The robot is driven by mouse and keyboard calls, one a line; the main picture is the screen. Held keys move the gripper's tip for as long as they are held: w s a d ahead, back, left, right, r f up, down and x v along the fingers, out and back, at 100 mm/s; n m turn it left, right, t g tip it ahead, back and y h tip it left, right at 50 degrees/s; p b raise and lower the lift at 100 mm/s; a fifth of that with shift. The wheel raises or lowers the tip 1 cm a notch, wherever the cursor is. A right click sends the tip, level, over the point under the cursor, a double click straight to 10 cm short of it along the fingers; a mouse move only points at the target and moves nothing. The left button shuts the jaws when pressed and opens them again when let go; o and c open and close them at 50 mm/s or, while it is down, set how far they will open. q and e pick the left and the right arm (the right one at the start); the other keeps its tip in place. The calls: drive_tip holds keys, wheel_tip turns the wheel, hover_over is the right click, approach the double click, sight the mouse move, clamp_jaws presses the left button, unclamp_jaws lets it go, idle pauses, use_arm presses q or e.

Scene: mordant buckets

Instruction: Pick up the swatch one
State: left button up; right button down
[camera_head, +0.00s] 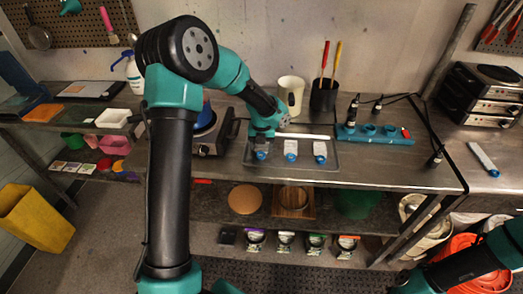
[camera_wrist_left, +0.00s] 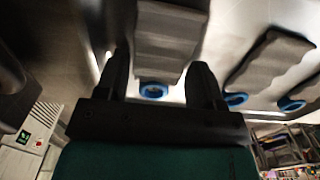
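Three pale grey swatches with blue ends lie side by side on a tray (camera_head: 335,160) on the metal bench: a left one (camera_head: 261,154), a middle one (camera_head: 291,149) and a right one (camera_head: 320,150). I cannot read any labels on them. My left gripper (camera_head: 262,142) is over the left swatch and hides much of it. In the left wrist view the fingers of the left gripper (camera_wrist_left: 160,80) are apart, with the blue ring (camera_wrist_left: 153,90) of one grey swatch (camera_wrist_left: 170,45) showing between them. Contact cannot be told. My right gripper is outside the view.
A cream cup (camera_head: 290,95) and a black holder (camera_head: 323,97) with red and yellow handles stand behind the tray. A teal rack (camera_head: 375,134) is to the right, with a black cable near it. A hotplate (camera_head: 212,135) is at the left.

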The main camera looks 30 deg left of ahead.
sight(262, 149)
use_arm(q)
drive_tip(key=c, duration=0.6)
drive_tip(key=shift+o, duration=0.2)
drive_tip(key=shift+r, duration=0.15)
drive_tip(key=shift+r, duration=1.5)
drive_tip(key=shift+s+d+r, duration=0.15)
drive_tip(key=shift+s+r, duration=0.05)
drive_tip(key=shift+s, duration=0.1)
drive_tip(key=s+d+r, duration=0.1)
drive_tip(key=s+d, duration=0.7)
drive_tip(key=s, duration=0.5)
drive_tip(key=shift+r, duration=0.15)
